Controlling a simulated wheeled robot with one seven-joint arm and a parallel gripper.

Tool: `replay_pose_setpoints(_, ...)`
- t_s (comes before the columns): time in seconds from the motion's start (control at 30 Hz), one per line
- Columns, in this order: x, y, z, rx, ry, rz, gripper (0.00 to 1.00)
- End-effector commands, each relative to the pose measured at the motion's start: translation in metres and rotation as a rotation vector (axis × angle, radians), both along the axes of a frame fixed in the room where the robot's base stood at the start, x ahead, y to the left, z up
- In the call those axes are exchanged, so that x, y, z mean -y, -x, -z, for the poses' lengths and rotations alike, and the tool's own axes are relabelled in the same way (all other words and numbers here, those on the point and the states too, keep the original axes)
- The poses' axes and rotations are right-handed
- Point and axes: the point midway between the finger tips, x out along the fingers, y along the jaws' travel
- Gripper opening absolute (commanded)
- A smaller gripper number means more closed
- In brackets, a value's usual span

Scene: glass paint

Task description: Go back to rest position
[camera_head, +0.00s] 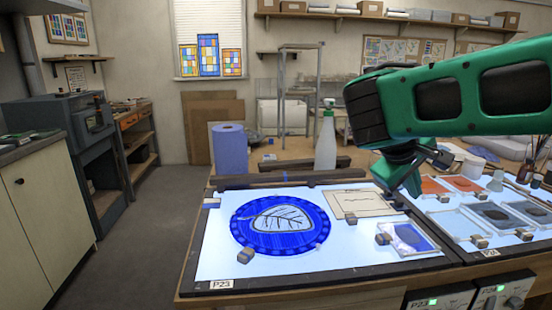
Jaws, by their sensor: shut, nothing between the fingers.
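My green arm reaches in from the right in the head view. My gripper (411,190) points down near the right end of the lit panel (212,262) and is shut and empty. Its fingertips are small and partly dark here, and I cannot tell whether they touch anything. A round blue glass disc (281,247) with a pale leaf drawing lies flat on the panel, left of my gripper. A cream card (358,205) with a line drawing lies just left of the gripper. A small blue and white glass piece (408,238) lies below it.
A white spray bottle (326,142) and a blue paper roll (229,150) stand behind the panel. Dark bars (290,177) lie along its back edge. A second panel (459,246) with several glass samples is at right. Open floor (150,225) lies left of the bench.

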Motion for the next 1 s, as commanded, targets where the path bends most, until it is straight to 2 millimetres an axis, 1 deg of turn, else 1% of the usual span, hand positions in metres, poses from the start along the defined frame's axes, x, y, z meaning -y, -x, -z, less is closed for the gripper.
replay_pose_setpoints(0.03,0.014,0.007,0.005,-0.005,-0.018,0.034,0.00)
replay_pose_setpoints(0.17,0.041,0.027,0.017,-0.014,-0.074,0.115,0.00)
replay_pose_setpoints(0.27,0.062,0.045,0.029,-0.023,-0.124,0.185,0.00)
replay_pose_setpoints(0.37,0.083,0.070,0.045,-0.035,-0.190,0.275,0.00)
replay_pose_setpoints(0.47,0.105,0.107,0.066,-0.051,-0.281,0.394,0.00)
replay_pose_setpoints(0.5,0.113,0.127,0.076,-0.058,-0.328,0.455,0.00)
replay_pose_setpoints(0.57,0.122,0.158,0.093,-0.071,-0.407,0.551,0.00)
replay_pose_setpoints(0.6,0.124,0.179,0.103,-0.080,-0.462,0.614,0.00)
replay_pose_setpoints(0.7,0.120,0.224,0.126,-0.102,-0.584,0.747,0.00)
replay_pose_setpoints(0.8,0.110,0.253,0.141,-0.117,-0.675,0.840,0.00)
replay_pose_setpoints(0.9,0.101,0.269,0.149,-0.130,-0.728,0.889,0.00)
replay_pose_setpoints(1.0,0.098,0.274,0.151,-0.133,-0.748,0.907,0.00)
